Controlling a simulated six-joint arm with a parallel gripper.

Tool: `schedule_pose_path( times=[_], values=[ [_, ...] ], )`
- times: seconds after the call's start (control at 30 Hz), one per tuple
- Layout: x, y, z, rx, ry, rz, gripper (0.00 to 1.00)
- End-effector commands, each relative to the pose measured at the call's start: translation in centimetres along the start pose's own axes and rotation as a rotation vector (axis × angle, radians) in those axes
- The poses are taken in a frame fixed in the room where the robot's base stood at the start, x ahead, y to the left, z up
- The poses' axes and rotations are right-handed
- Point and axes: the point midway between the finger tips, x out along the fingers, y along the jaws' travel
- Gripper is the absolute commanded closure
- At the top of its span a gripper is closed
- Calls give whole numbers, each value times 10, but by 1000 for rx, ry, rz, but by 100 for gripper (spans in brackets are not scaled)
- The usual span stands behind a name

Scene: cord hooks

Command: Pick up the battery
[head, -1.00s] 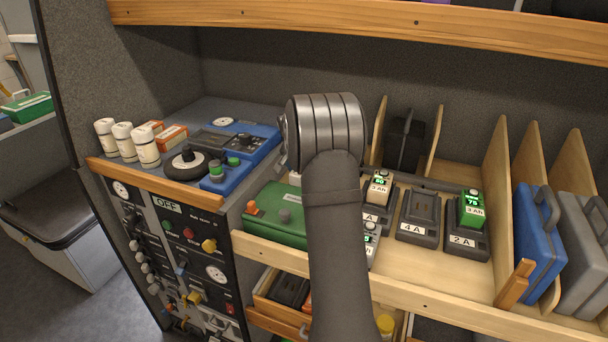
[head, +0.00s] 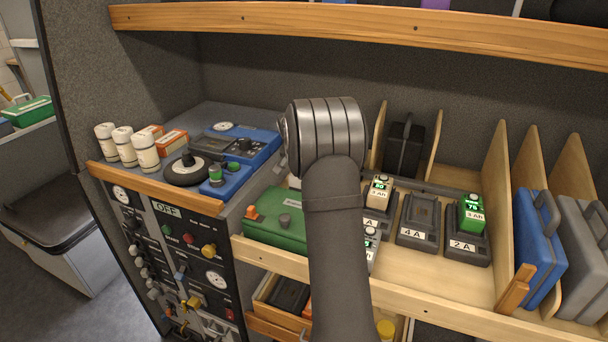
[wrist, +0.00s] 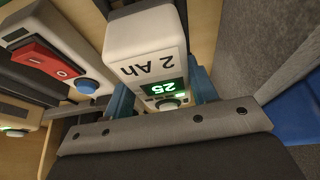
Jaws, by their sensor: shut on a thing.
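In the wrist view, a white battery (wrist: 147,35) marked "2 Ah", with a green display reading 25, sits between the blue fingers of my gripper (wrist: 162,95). The gripper is shut on it. I cannot tell whether the battery is still touching a charger. In the head view my arm hides the gripper and the held battery. Two other batteries marked "3 Ah" show there: a white one (head: 379,192) just right of my arm and a green one (head: 471,213) on the charger labelled "2 A" (head: 467,246).
An empty charger labelled "4 A" (head: 417,229) stands between the two visible batteries. Wooden dividers (head: 487,190) and blue (head: 538,240) and grey cases stand at the right. A green box (head: 275,220) is left of my arm. A wooden shelf edge (head: 370,32) runs above.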

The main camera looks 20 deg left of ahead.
Motion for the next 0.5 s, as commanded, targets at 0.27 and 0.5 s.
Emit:
schedule_pose_path(
  times=[0.27,0.5],
  values=[
    [-40,23,-16,5,4,-1,86],
    [-71,76,-24,5,5,-1,86]
  ],
)
